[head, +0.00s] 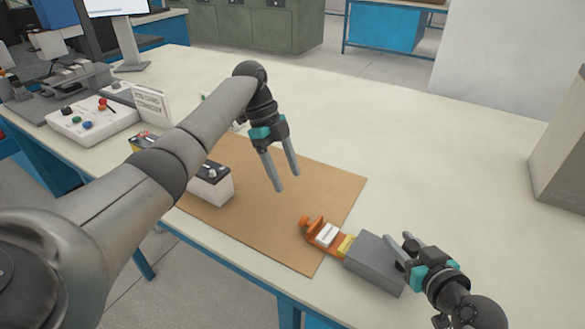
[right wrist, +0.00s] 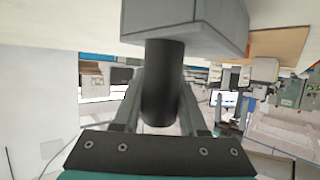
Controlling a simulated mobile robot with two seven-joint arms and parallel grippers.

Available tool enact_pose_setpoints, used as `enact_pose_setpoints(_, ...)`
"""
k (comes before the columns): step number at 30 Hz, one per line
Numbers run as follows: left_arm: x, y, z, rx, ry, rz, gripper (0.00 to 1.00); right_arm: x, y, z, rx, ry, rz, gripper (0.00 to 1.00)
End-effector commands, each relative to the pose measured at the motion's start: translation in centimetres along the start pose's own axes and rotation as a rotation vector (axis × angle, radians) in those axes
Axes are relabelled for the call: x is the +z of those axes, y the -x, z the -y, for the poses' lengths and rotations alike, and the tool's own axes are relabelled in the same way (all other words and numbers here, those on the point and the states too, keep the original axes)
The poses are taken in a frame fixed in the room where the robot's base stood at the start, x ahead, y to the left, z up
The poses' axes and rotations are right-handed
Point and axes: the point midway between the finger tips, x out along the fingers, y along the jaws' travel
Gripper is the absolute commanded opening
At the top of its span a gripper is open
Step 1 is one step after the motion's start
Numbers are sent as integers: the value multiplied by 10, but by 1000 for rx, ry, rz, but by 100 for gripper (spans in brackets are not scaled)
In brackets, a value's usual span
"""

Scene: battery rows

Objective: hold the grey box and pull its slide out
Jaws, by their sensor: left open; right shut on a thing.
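The grey box (head: 372,262) lies at the front edge of the brown board, on the table. Its orange slide (head: 312,228) sticks out of the box's left end, with a white block (head: 326,234) on it and a yellow part (head: 345,246) by the box. My right gripper (head: 398,240) is at the box's right side. In the right wrist view it is shut on a dark round handle (right wrist: 163,80) that meets the grey box (right wrist: 185,22). My left gripper (head: 287,182) is open and empty, above the board, up and left of the slide.
A black-and-white battery (head: 212,186) stands on the brown board (head: 335,190), partly hidden by my left arm. A white control box (head: 95,118) with coloured buttons and a small sign (head: 150,102) are at the left. A large beige block (head: 562,150) stands far right.

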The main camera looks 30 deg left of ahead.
Motion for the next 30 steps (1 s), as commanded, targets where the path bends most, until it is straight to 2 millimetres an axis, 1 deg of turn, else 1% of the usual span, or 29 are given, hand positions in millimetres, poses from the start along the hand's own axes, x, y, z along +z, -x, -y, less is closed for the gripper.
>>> enact_pose_setpoints(1,0,0,0,0,0,0,67,1,0,0,0,0,2,0)
enact_pose_setpoints(2,0,0,0,0,0,0,67,1,0,0,0,0,2,45)
enact_pose_setpoints(10,0,-1,0,0,0,0,67,0,0,0,0,0,1,75)
enact_pose_setpoints(11,0,-1,0,0,0,0,67,0,0,0,0,0,1,77)
enact_pose_setpoints(18,0,-1,0,0,0,0,67,0,0,0,0,0,0,77)
enact_pose_setpoints(22,0,-1,0,0,0,0,67,0,6,0,1,1,0,77)
enact_pose_setpoints(26,0,-1,0,0,0,0,67,1,19,0,0,1,2,77)
enact_pose_setpoints(30,0,-1,0,0,0,0,67,1,41,-1,1,3,1,77)
